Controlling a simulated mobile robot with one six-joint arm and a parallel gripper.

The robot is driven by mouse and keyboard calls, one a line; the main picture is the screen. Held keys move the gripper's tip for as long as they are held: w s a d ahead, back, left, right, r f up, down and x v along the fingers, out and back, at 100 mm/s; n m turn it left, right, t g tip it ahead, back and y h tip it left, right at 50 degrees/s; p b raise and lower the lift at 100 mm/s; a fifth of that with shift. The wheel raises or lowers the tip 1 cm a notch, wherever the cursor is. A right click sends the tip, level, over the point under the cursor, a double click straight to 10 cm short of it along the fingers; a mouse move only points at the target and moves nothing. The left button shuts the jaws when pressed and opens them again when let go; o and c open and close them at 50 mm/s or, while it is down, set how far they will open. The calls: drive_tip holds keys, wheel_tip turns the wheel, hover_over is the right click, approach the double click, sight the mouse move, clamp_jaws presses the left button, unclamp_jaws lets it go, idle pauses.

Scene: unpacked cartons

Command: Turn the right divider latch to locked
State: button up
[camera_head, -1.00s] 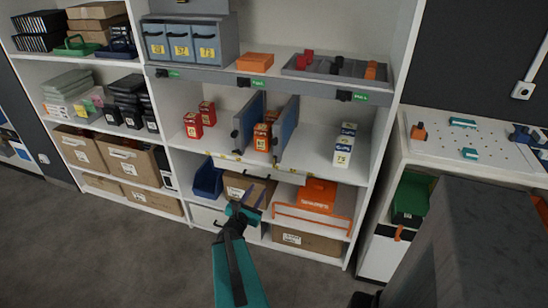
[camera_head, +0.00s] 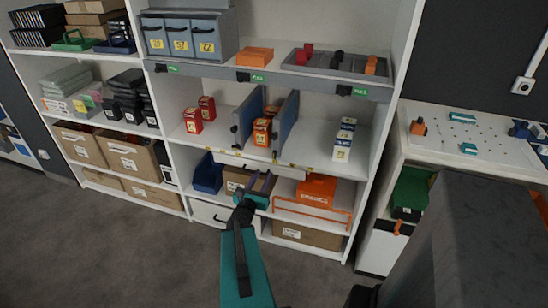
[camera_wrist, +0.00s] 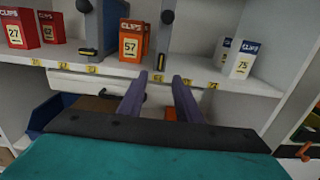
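The right divider (camera_head: 287,122) is a blue-grey upright panel on the middle shelf; in the wrist view it shows edge-on (camera_wrist: 164,42). Its dark latch knob (camera_wrist: 167,17) is on the front edge near the top of the wrist view. I cannot tell from its shape whether it is locked. The left divider (camera_head: 247,118) stands beside it, with its own dark knob (camera_wrist: 84,6). My gripper (camera_head: 263,176) is below and in front of the shelf edge, apart from the latch. In the wrist view its two purple fingers (camera_wrist: 159,78) are spread with nothing between them.
Orange CLIPS boxes (camera_head: 262,132) stand between the dividers. Red boxes (camera_head: 193,121) are to the left, white-and-blue boxes (camera_head: 343,143) to the right. A grey rail (camera_head: 270,79) with dark knobs and green labels runs above. The white shelf lip (camera_head: 260,165) lies before my gripper.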

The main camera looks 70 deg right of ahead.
sight(274, 156)
drive_tip(key=d+b, duration=0.5)
drive_tip(key=b, duration=0.1)
idle(0.5)
drive_tip(key=d+b, duration=0.1)
drive_tip(key=b, duration=0.5)
drive_tip(key=shift+s+d+f, duration=0.1)
drive_tip(key=shift+d, duration=0.15)
drive_tip(key=b, duration=0.3)
drive_tip(key=d+b, duration=0.1)
drive_tip(key=b, duration=0.2)
drive_tip(key=shift+w+d+b, duration=0.3)
drive_tip(key=shift+w, duration=0.05)
drive_tip(key=b, duration=0.2)
drive_tip(key=d+b, duration=0.1)
drive_tip(key=b, duration=0.1)
drive_tip(key=shift+s, duration=0.2)
drive_tip(key=d+b, duration=0.1)
drive_tip(key=b, duration=0.3)
idle(0.3)
drive_tip(key=shift+w+d+r, duration=0.1)
drive_tip(key=shift+d+r, duration=0.2)
drive_tip(key=shift+d, duration=1.1)
